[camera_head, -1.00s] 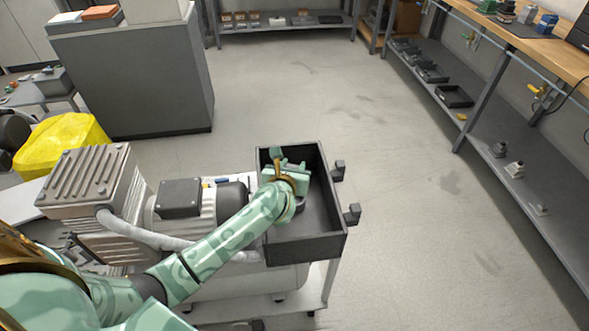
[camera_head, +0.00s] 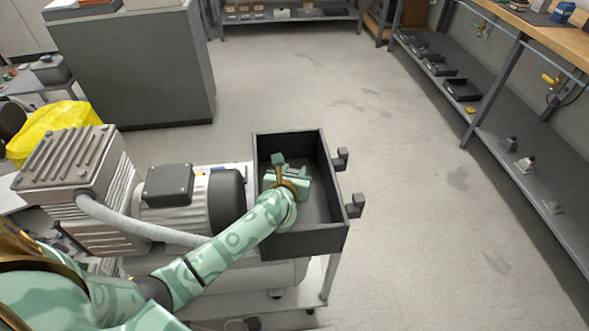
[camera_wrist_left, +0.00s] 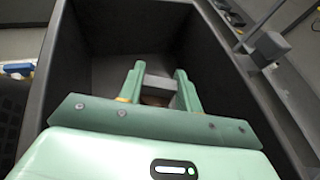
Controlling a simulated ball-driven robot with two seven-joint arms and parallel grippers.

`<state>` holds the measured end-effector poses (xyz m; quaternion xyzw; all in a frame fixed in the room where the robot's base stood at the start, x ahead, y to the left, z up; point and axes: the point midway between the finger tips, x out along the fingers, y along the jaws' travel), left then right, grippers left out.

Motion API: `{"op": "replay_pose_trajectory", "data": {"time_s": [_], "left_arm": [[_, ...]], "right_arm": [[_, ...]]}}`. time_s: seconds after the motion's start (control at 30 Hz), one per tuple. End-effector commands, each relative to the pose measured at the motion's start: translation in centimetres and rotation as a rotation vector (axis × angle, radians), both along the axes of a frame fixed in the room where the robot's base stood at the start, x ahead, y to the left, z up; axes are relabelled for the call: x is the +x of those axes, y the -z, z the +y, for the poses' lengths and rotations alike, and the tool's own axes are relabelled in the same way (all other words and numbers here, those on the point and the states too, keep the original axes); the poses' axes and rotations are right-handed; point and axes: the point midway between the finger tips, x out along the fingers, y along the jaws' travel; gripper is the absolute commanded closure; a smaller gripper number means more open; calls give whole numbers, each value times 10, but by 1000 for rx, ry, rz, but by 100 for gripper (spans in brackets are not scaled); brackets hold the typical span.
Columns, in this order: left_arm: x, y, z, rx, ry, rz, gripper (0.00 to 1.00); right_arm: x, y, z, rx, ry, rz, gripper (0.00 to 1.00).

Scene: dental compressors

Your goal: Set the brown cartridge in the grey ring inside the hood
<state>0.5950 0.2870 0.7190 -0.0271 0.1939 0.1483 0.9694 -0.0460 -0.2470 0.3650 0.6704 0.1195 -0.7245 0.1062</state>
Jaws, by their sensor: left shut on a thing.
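The hood (camera_head: 300,243) is a dark, open-topped box at the right end of the compressor. My left gripper (camera_head: 290,165) is inside its walls, pointing away from the head camera. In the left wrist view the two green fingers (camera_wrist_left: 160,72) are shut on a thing. A small brown part, the cartridge (camera_wrist_left: 153,101), shows between them, mostly hidden. A grey band lies just beyond it between the fingertips; I cannot tell if it is the grey ring or part of the held thing. Contact with the hood floor cannot be judged. My right gripper is out of view.
The compressor motor (camera_head: 178,187) and its grey hose (camera_head: 130,222) stand left of the hood. Two dark brackets (camera_head: 355,206) stick out from the hood's right side. Shelving (camera_head: 500,145) runs along the right; the floor between is clear.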

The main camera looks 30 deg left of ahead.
Motion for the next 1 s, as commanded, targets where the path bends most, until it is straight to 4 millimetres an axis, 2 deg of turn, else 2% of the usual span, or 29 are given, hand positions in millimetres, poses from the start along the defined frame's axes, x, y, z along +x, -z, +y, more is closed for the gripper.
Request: {"op": "replay_pose_trajectory", "data": {"time_s": [1.0], "left_arm": [[-1,-1,-1,0,0,-1,89]], "right_arm": [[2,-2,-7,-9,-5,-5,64]]}}
